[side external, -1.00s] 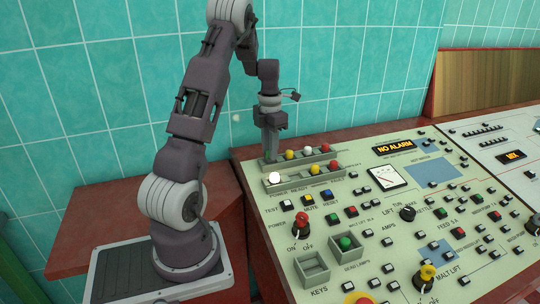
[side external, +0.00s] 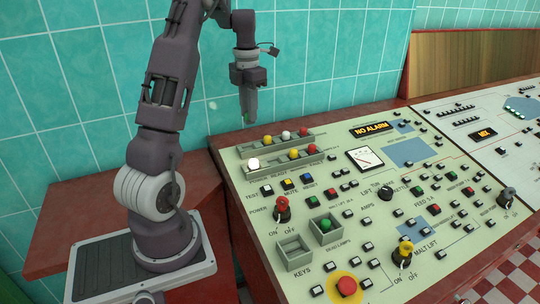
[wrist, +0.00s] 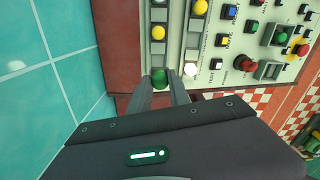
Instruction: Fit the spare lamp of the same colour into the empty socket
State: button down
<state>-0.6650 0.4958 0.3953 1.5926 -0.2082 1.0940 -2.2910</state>
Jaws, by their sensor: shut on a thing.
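My gripper (side external: 249,121) is shut on a green lamp (wrist: 159,76), seen between the fingertips in the wrist view. It is raised above the left end of the back lamp strip (side external: 318,134); the lamp is not clear in the side view. That strip holds a yellow lamp (side external: 267,139), a white lamp (side external: 286,135) and a red lamp (side external: 303,131). The front strip has a lit white lamp (side external: 253,163), a yellow lamp (side external: 295,153) and a red lamp (side external: 312,148). The empty socket (side external: 275,158) appears between its white and yellow lamps.
Another green lamp (side external: 325,225) sits in the right of two square boxes; the left box (side external: 293,255) looks empty. Buttons and knobs, including a red knob (side external: 282,204), cover the panel in front of the strips. The tiled wall (side external: 330,60) is close behind.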

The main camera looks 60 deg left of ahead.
jog(key=shift+w+d+f, duration=0.75)
jog(key=shift+d+f, duration=0.5)
jog(key=shift+f, duration=0.35)
jog(key=shift+w+d+f, duration=0.8)
jog(key=shift+d+f, duration=0.5)
jog(key=shift+f, duration=0.3)
jog(key=shift+w+d+f, duration=0.75)
jog(key=shift+d+f, duration=0.5)
jog(key=shift+f, duration=0.35)
jog(key=shift+f, duration=0.75)
jog(key=c, duration=1.1)
grip_release()
jog(key=shift+c, duration=0.2)
jog(key=shift+r, duration=0.1)
notch_tip(320, 180, up, 8)
